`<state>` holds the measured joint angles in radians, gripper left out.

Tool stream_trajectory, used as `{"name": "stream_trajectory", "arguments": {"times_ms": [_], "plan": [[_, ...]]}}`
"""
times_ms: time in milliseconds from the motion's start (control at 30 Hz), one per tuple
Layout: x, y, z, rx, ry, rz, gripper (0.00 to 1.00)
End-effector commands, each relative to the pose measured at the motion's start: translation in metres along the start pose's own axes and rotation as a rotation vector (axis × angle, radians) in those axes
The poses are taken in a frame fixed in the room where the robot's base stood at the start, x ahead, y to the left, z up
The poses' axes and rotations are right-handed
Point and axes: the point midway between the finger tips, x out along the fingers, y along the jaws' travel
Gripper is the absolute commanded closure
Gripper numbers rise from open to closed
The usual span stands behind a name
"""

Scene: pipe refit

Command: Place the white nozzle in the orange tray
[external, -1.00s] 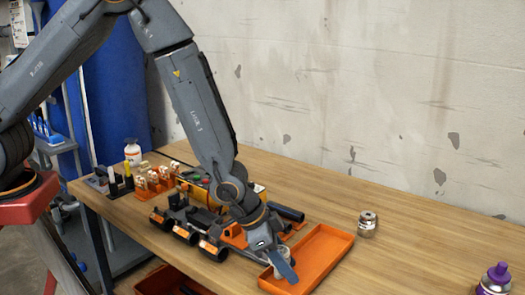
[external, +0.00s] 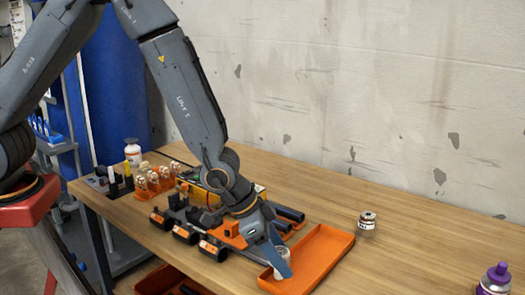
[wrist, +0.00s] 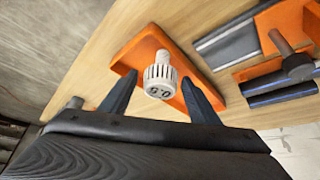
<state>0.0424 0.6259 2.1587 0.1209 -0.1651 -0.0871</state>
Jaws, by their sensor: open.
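The white nozzle (wrist: 160,77) has a ribbed cap with dark markings and shows between my gripper's two fingers in the wrist view. It appears to be inside the orange tray (wrist: 137,48), at one end; I cannot tell whether it rests on the floor. In the external view the nozzle (external: 282,270) is partly hidden by a finger, at the near left end of the tray (external: 332,240). My gripper (external: 278,262) is open and low over that end. In the wrist view its fingers (wrist: 155,84) stand apart on both sides of the nozzle, with gaps visible.
Black pipes and orange holders (external: 208,243) stand left of the tray, close to my wrist. A metal jar (external: 367,224) stands to the right, and a purple-capped bottle (external: 495,280) at the lower right. The table between them is clear.

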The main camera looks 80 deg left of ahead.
Motion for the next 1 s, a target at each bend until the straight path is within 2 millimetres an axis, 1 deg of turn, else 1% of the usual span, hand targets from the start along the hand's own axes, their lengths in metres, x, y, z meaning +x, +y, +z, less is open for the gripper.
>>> {"name": "stream_trajectory", "arguments": {"times_ms": [33, 300, 500, 667, 767, 867, 900, 1000], "plan": [[-0.008, 0.000, -0.001, 0.000, 0.004, 0.000, 0.44], [-0.052, 0.000, -0.001, 0.000, 0.003, 0.000, 0.44], [-0.078, 0.000, -0.001, 0.000, 0.001, 0.000, 0.44], [-0.091, -0.002, 0.004, -0.003, -0.010, -0.005, 0.44], [-0.111, -0.008, 0.022, -0.013, -0.060, -0.025, 0.44], [-0.142, -0.016, 0.058, -0.031, -0.154, -0.048, 0.44], [-0.156, -0.018, 0.074, -0.039, -0.194, -0.053, 0.44], [-0.187, -0.018, 0.113, -0.057, -0.292, -0.053, 0.44]]}}
